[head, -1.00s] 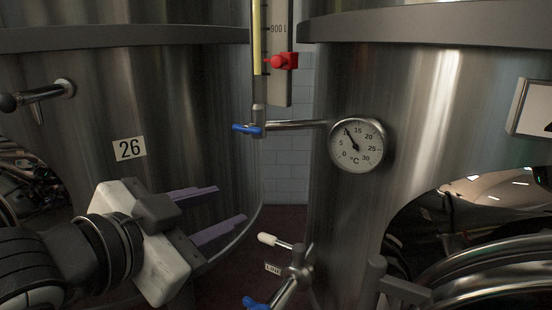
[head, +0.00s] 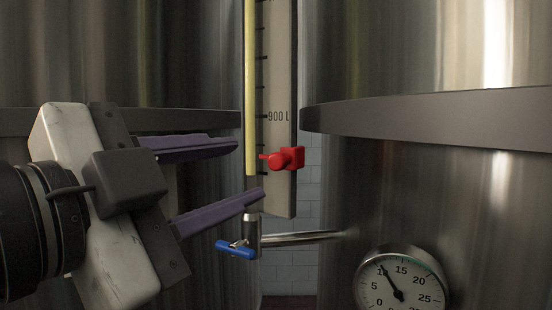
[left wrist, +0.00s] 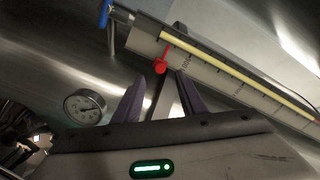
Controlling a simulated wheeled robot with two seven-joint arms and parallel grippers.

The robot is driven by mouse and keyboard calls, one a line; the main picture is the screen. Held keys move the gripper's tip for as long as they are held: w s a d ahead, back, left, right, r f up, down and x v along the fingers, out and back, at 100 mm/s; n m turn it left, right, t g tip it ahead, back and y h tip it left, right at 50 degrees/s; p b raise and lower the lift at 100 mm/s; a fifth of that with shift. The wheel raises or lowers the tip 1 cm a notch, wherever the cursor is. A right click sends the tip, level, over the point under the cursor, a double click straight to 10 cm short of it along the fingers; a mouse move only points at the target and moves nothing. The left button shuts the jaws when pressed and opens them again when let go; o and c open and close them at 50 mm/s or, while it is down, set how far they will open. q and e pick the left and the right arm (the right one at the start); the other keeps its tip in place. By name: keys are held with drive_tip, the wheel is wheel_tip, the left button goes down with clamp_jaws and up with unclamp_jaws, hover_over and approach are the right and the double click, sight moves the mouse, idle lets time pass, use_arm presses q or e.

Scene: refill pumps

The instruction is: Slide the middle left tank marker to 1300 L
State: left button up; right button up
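The red tank marker (head: 286,158) sits on the scale board (head: 280,60) below the 900 L label, beside the yellow level tube (head: 251,90). My left gripper (head: 250,168) is open, its purple fingers pointing right toward the marker, with the fingertips just left of it and one above, one below its height. In the left wrist view the marker (left wrist: 161,66) shows ahead, between and beyond the open fingers (left wrist: 160,90). Nothing is between the fingers. The 1300 L mark is not legible in view. My right gripper is not in view.
A blue-handled valve (head: 236,249) with a pipe stands below the scale. A thermometer dial (head: 400,285) is on the right tank (head: 430,215), whose grey band (head: 430,120) juts out. The left tank wall (head: 100,50) is close behind my gripper.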

sight(275, 162)
use_arm(q)
drive_tip(key=x, duration=0.9)
drive_tip(key=shift+d, duration=0.2)
clamp_jaws()
